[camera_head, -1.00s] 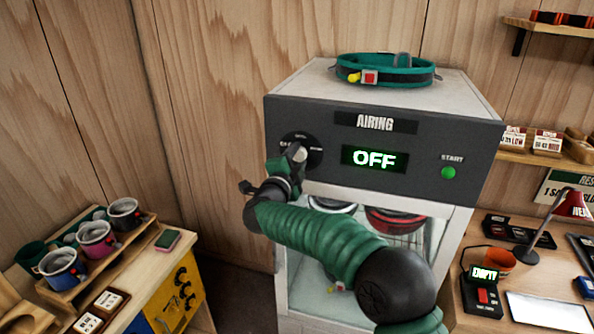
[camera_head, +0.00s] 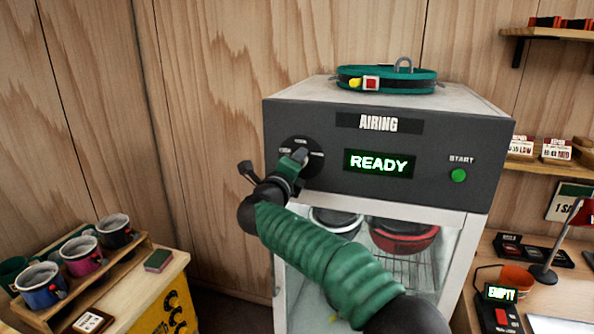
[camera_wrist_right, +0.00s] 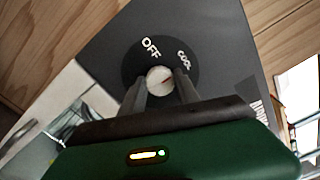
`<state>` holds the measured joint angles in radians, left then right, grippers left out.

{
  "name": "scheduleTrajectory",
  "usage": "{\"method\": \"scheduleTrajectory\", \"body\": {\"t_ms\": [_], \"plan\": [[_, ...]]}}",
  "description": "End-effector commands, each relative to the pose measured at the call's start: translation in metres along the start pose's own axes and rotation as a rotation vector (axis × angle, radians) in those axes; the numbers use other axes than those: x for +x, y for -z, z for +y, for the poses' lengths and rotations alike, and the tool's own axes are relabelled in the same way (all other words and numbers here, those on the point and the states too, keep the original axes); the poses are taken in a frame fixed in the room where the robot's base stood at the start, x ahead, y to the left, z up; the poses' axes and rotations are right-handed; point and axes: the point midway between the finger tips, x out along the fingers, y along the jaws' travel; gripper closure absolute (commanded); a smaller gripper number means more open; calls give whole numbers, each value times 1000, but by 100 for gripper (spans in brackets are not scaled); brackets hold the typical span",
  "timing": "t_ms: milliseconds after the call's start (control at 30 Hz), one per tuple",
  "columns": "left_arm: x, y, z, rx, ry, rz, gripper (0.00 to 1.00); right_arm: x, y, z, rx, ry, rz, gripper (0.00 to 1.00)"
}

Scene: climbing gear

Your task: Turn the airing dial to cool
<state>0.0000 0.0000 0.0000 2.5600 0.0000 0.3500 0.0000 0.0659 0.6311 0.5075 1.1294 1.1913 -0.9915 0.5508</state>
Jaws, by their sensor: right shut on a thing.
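The airing cabinet (camera_head: 250,85) would be misread from its edge, so I mark its dark front panel (camera_head: 400,185), which carries an AIRING label and a lit display (camera_head: 379,163) reading READY. The round black airing dial (camera_head: 317,172) is on the panel's left, partly hidden by my gripper. In the right wrist view the dial (camera_wrist_right: 131,62) shows OFF at upper left and a partly legible word, seemingly COOL, at upper right. My right gripper (camera_head: 300,156) is shut on the dial's pale knob (camera_wrist_right: 160,79). My left gripper is not in view.
A green START button (camera_head: 459,175) is on the panel's right. A teal harness belt (camera_head: 388,80) lies on top of the cabinet. Helmets (camera_head: 405,237) sit behind the glass below. Mugs (camera_head: 80,255) stand on a rack at left, and a desk with a lamp is at right.

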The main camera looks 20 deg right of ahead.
Motion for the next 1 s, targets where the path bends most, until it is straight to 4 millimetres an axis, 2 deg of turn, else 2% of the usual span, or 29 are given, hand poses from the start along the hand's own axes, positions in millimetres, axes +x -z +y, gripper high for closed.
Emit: {"method": "scheduleTrajectory", "body": {"t_ms": [33,567,600,733,1000], "plan": [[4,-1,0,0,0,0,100,0,2,12,7,-17,4,100],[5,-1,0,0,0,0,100,0,2,10,32,-17,6,100],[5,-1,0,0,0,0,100,0,2,10,32,-17,6,58],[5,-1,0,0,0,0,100,0,2,8,33,-14,5,41],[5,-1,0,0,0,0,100,-1,1,4,34,-7,3,41]]}}
